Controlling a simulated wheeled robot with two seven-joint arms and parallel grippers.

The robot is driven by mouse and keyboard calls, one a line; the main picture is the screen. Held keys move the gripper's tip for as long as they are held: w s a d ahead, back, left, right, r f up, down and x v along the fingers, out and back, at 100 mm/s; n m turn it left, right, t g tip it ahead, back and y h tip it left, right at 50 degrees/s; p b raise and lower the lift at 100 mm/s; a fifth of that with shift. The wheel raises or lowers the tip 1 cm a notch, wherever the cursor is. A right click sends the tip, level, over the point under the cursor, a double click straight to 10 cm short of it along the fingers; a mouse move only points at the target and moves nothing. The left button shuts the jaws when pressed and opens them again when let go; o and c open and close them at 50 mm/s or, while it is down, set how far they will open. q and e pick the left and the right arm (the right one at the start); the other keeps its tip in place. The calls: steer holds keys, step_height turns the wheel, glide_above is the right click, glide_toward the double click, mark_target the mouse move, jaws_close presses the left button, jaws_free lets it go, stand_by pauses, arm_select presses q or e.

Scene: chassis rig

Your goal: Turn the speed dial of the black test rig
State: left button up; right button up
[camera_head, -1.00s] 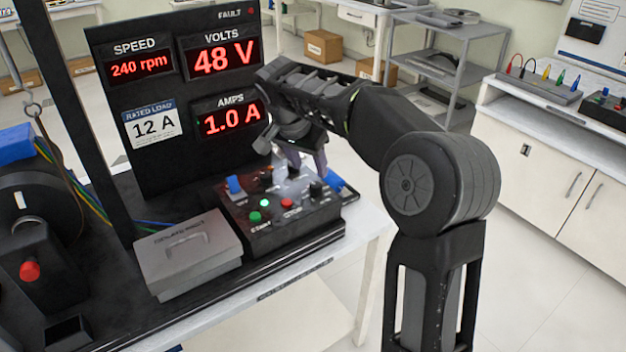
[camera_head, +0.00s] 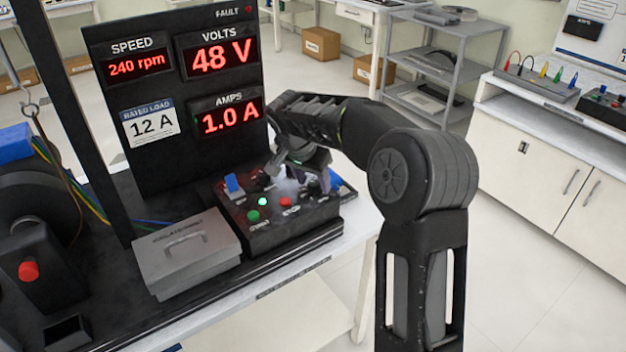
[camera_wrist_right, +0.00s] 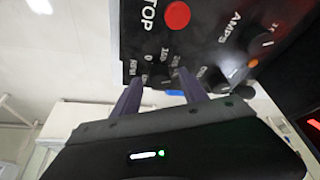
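The black test rig has a control box (camera_head: 262,238) with a blue switch, a green button, a red button and dark dials on top. My right gripper (camera_head: 300,178) is over the back right of the box, pointing down, and hides part of its top. In the right wrist view my right gripper (camera_wrist_right: 158,86) is open, its two fingers apart at the box's edge. A dark dial (camera_wrist_right: 162,80) shows between the fingertips; its label is hard to read, and I cannot tell whether the fingers touch it. The speed display (camera_head: 137,65) reads 240 rpm. My left gripper is not in view.
The upright display panel (camera_head: 165,170) stands close behind my right gripper, showing 48 V and 1.0 A. A grey lidded box (camera_head: 187,255) lies left of the control box. An AMPS dial (camera_wrist_right: 262,42) and a red stop button (camera_wrist_right: 177,15) are near the fingers.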

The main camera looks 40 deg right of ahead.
jaws_close()
stand_by(0.3)
